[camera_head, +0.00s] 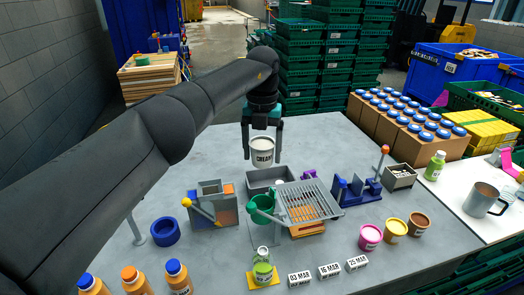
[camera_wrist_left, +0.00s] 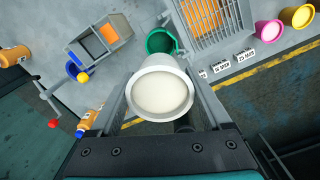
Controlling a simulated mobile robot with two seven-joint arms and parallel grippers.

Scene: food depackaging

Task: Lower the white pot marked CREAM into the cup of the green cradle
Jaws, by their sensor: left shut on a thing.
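The white pot marked CREAM (camera_head: 262,151) is upright between the fingers of my left gripper (camera_head: 263,146). The gripper is shut on it and holds it above the table, behind the green cradle. In the left wrist view the pot (camera_wrist_left: 160,95) shows its pale contents from above, between the two fingers (camera_wrist_left: 165,108). The green cradle (camera_head: 262,204) stands nearer the front of the table, left of a grey wire rack. In the left wrist view the cradle's cup (camera_wrist_left: 160,41) is just beyond the pot's rim, and the pot is apart from it. My right gripper is not in view.
A grey tray (camera_head: 262,187) lies behind the cradle. The wire rack (camera_head: 311,199) is close on its right, a grey box with a yellow lever (camera_head: 210,203) on its left. A green bottle (camera_head: 262,268) stands in front. Pink, yellow and brown pots (camera_head: 395,230) stand at right.

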